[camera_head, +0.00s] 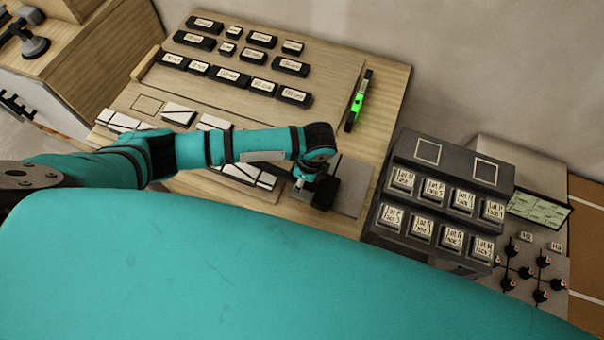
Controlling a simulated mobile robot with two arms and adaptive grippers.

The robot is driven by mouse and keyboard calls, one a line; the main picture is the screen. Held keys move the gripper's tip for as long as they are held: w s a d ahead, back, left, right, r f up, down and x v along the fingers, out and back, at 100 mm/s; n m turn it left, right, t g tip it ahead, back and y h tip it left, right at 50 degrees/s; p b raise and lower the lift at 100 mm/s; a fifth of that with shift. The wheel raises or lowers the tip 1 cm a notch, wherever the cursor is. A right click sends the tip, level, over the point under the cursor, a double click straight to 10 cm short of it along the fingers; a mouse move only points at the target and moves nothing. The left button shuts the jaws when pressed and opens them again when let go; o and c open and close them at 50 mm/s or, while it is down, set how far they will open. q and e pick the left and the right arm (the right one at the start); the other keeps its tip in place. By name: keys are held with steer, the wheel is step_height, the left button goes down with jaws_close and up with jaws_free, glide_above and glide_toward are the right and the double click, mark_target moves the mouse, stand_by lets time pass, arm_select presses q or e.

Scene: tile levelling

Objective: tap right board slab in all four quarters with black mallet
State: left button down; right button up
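The right board slab (352,188) is a flat grey slab at the right end of the light wooden board. Its left part is hidden behind my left arm and the black mallet. My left gripper (304,184) is over the slab's left side and appears shut on the black mallet. The black mallet (325,191) shows as a dark block just right of the fingers, over the slab's lower left part. I cannot tell whether its head touches the slab. My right gripper is not in view.
Several labelled black blocks (228,77) stand in rows at the back of the board. White tile pieces (247,173) lie left of the slab. A green level (358,101) lies behind it. A dark rack (405,157) of labelled boxes stands close on the right.

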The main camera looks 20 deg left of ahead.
arm_select(q)
step_height(320, 180, up, 6)
steer(key=p, duration=0.5)
steer(key=shift+d+p, duration=0.1)
steer(key=shift+p, duration=0.3)
steer(key=shift+f, duration=0.2)
steer(key=shift+w, duration=0.1)
